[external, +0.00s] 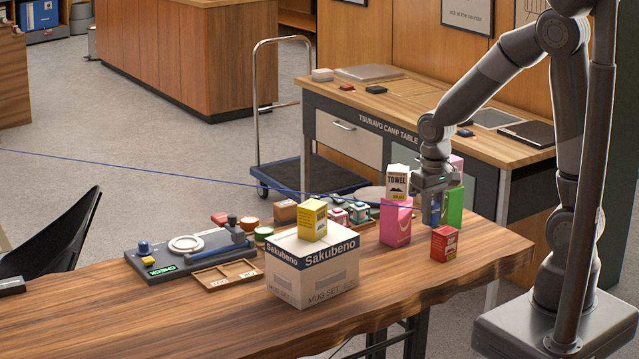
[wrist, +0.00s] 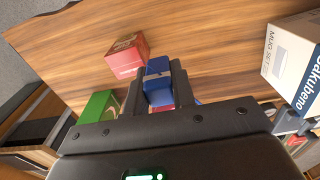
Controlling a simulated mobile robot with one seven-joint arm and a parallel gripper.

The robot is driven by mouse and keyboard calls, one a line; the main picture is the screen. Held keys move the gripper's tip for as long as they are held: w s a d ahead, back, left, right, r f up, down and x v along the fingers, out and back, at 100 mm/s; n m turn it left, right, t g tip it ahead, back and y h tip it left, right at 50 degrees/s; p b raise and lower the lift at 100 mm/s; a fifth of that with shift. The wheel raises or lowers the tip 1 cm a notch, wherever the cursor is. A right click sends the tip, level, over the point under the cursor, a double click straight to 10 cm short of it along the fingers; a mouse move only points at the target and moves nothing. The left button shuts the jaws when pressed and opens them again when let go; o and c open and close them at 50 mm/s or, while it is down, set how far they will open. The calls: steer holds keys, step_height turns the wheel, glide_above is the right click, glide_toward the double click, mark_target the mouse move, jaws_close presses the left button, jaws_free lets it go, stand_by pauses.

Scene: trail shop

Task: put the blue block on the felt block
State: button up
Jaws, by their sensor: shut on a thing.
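The blue block (wrist: 158,86) sits between the two dark fingers of my gripper (wrist: 158,72) in the wrist view. My gripper (external: 432,208) is shut on it. In the external view the gripper points down over the right part of the wooden table, between a pink pack (external: 396,224) and a green box (external: 454,207). There the fingers mostly hide the block, and I cannot tell whether it touches the table. I cannot tell which thing is the felt block.
A red box (external: 444,243) stands close in front of my gripper; it also shows in the wrist view (wrist: 127,55). A large mug set box (external: 312,275) carries a yellow box (external: 313,219). A dark grey tray (external: 165,268) lies farther left. The front right of the table (external: 480,262) is clear.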

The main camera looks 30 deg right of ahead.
steer(key=shift+d+r, duration=0.35)
steer(key=shift+r, duration=0.05)
step_height(320, 180, up, 11)
steer(key=shift+d+r, duration=0.1)
steer(key=shift+d, duration=0.05)
steer(key=w+a, duration=0.2)
steer(key=w, duration=1.6)
steer(key=w+a, duration=0.3)
steer(key=w, duration=1.5)
glide_above(286, 203)
step_height(286, 203, down, 13)
steer(key=shift+a+r, duration=0.1)
steer(key=shift+r, duration=0.05)
steer(key=shift+f, duration=2)
